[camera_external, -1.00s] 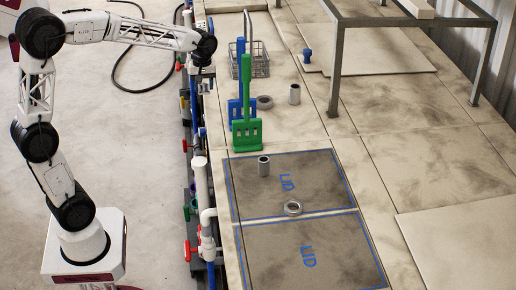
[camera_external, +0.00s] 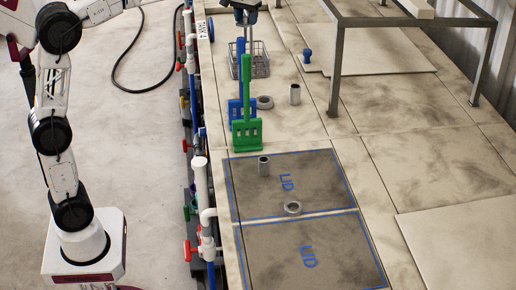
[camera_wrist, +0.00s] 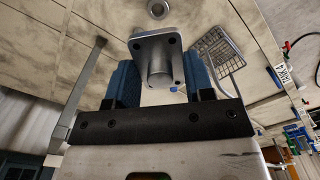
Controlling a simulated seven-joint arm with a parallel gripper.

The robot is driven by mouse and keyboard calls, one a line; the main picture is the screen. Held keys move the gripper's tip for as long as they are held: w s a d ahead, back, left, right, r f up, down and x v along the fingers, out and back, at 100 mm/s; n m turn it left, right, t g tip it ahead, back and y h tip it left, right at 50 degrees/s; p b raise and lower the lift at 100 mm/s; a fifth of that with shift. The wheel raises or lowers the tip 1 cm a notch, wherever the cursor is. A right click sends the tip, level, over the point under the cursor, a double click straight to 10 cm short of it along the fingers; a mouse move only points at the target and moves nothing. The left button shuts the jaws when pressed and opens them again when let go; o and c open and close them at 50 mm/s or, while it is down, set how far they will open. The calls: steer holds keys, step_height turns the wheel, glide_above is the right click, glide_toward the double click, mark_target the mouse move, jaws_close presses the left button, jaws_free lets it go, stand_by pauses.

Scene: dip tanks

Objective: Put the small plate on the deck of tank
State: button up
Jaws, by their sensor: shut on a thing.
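The small plate (camera_wrist: 150,44) is a grey metal square with corner holes and a round post (camera_wrist: 159,70). My gripper (camera_wrist: 159,78) is shut on it, with a blue finger on each side of the post. In the outside view my gripper (camera_external: 246,14) is at the top edge, in line with the wire basket, and the plate is hard to make out there. The pale tank deck (camera_external: 290,62) lies below. A "TANK 4" label (camera_external: 201,30) is at the deck's left edge; it also shows in the wrist view (camera_wrist: 283,74).
The wire basket (camera_external: 261,66), blue paddle (camera_external: 234,108) and green paddle (camera_external: 247,138) stand near the left edge. A steel frame (camera_external: 336,70) stands right. Two lids (camera_external: 340,180) (camera_external: 340,265) lie in front.

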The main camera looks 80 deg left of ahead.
steer(key=s+d+f+m, duration=0.1)
steer(key=d+m, duration=0.3)
steer(key=d, duration=1.1)
steer(key=s+d+m, duration=0.2)
steer(key=d+m, duration=0.1)
steer(key=d, duration=1.2)
steer(key=d+f+m, duration=0.1)
steer(key=d+f, duration=0.9)
steer(key=d+f+m, duration=0.1)
steer(key=d+f, duration=0.9)
steer(key=d, duration=0.1)
steer(key=w+d+f+m, duration=0.1)
steer(key=d+f, duration=0.9)
steer(key=f, duration=0.1)
steer(key=shift+w+d, duration=0.1)
steer(key=shift+d, duration=0.1)
glide_above(322, 243)
steer(key=shift+a+f, duration=0.1)
steer(key=shift+f, duration=0.7)
steer(key=shift+f, duration=1.75)
steer(key=shift+f, duration=0.1)
